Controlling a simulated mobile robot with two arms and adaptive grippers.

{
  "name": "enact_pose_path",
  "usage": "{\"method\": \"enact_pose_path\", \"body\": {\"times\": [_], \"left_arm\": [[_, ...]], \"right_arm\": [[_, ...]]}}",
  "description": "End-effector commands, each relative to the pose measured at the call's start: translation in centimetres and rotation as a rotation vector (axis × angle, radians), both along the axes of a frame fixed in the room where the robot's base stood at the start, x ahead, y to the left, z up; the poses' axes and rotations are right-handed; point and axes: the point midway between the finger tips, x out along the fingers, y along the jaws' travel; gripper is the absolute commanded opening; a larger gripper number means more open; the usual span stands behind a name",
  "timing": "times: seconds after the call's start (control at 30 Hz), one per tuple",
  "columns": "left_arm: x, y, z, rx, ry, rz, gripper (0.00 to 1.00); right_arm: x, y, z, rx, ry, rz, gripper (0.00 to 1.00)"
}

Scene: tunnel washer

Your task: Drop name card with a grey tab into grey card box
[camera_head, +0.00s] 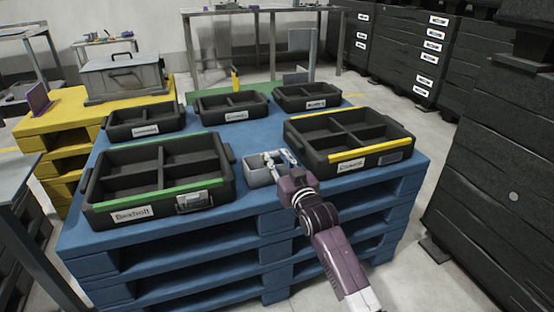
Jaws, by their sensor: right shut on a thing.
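The grey card box (256,178) is a small open box on the blue pallet, between the green-edged tray and the yellow-edged tray. My right gripper (279,158) reaches over the box's right side from the front. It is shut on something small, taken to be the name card. The card and its grey tab cannot be made out at this size, and my gripper and wrist cover part of the box. I cannot tell whether the fingertips are inside the box or just above it. My left gripper is not in view.
A black tray with a green edge (160,195) stands left of the box, and one with a yellow edge (372,155) stands right. Several smaller black trays line the back of the blue pallet (270,222). A yellow pallet (60,115) holds a grey case (122,80).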

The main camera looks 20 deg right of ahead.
Motion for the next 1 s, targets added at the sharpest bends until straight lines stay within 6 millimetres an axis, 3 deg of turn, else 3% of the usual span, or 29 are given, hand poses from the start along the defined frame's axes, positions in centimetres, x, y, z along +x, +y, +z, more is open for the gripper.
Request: {"method": "enact_pose_path", "body": {"times": [0.03,0.2,0.57,0.77,1.0], "left_arm": [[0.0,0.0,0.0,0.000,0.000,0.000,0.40],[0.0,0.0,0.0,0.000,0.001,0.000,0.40],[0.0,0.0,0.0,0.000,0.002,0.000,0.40],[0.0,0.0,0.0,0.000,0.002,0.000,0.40],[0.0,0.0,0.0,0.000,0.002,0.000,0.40]], "right_arm": [[0.0,0.0,0.0,0.000,0.000,0.000,0.26],[0.0,0.0,0.0,0.000,0.000,0.000,0.45],[-0.3,0.0,0.0,0.000,0.000,0.000,0.46],[-2.3,-0.1,-0.2,-0.001,0.001,0.000,0.46],[-6.6,-0.4,-0.1,-0.001,0.002,0.000,0.46]]}}
